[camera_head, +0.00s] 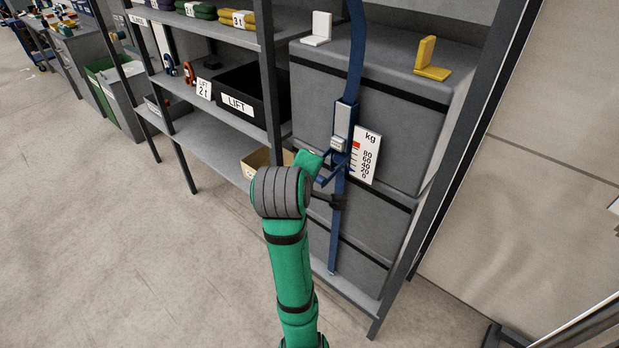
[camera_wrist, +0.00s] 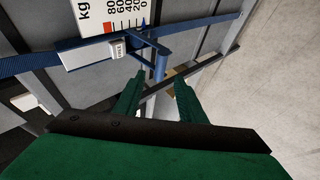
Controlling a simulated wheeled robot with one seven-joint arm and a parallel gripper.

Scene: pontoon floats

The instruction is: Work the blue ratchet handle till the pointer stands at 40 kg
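The blue ratchet handle (camera_head: 325,172) sticks out from the ratchet on a blue strap (camera_head: 356,50) over grey stacked boxes. In the wrist view its round blue grip (camera_wrist: 160,66) stands just ahead of the gap between my fingertips. My gripper (camera_wrist: 157,83) is open, with a green finger on either side of the gap and nothing held. I cannot tell whether a finger touches the handle. The white kg scale (camera_head: 366,153) is beside the ratchet. The blue pointer (camera_wrist: 144,22) is at its low end, around 0 to 20. My arm partly hides the handle area in the head view.
A white bracket (camera_head: 318,29) and a yellow bracket (camera_head: 432,60) stand on the boxes. Left are shelves with a black LIFT bin (camera_head: 250,92) and a cardboard box (camera_head: 257,160) close to my wrist. A dark shelf post (camera_head: 458,160) stands right. Floor at left is clear.

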